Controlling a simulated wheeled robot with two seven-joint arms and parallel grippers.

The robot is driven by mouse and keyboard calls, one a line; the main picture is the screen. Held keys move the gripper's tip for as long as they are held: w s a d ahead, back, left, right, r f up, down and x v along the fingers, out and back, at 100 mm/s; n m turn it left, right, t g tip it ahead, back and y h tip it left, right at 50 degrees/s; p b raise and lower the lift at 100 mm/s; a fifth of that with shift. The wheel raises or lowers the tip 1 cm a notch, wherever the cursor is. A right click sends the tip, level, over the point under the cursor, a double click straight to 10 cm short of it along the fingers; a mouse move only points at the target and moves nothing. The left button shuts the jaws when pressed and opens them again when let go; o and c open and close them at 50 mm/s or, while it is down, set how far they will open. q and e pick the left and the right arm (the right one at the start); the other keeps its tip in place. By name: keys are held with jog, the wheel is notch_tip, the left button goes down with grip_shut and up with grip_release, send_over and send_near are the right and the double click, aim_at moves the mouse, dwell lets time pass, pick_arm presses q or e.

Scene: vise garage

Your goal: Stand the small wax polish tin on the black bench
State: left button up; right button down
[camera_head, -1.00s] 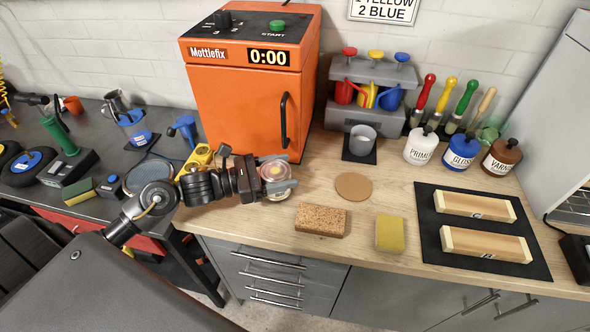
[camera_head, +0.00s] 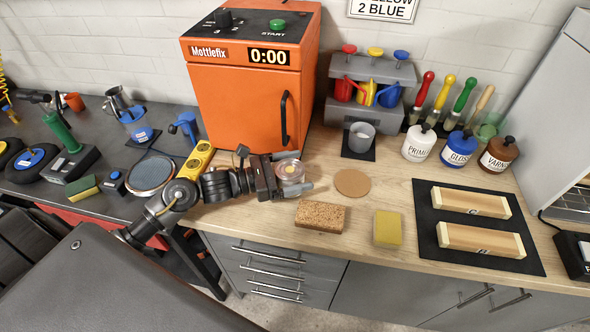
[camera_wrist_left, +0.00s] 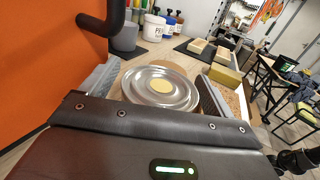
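The small wax polish tin (camera_head: 291,171) is a round silver tin with a pale yellow spot in the middle of its top. My left gripper (camera_head: 291,172) has one finger on each side of it and appears shut on it, in front of the orange machine and over the wooden counter. In the left wrist view the tin (camera_wrist_left: 160,88) lies flat between the two grey fingers (camera_wrist_left: 158,92). Its underside is hidden, so its height above the counter is unclear. The black bench (camera_head: 95,140) is at the left. My right gripper is not in view.
The orange machine (camera_head: 245,105) stands behind my left arm. A cork disc (camera_head: 352,183) and cork block (camera_head: 320,217) lie right of the tin.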

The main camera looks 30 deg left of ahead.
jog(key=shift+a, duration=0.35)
pick_arm(q)
jog(key=shift+r+p, duration=0.25)
jog(key=shift+p, duration=0.05)
jog(key=b+v, duration=0.2)
jog(key=v, duration=0.3)
jog(key=b+v, duration=0.1)
jog(key=v, duration=0.4)
jog(key=shift+s+a+f+b, duration=0.2)
jog(key=shift+s+f+b, duration=0.05)
jog(key=shift+b, duration=0.1)
jog(key=shift+s+a+r, duration=0.15)
jog(key=shift+s+a, duration=0.3)
jog(key=shift+a, duration=0.05)
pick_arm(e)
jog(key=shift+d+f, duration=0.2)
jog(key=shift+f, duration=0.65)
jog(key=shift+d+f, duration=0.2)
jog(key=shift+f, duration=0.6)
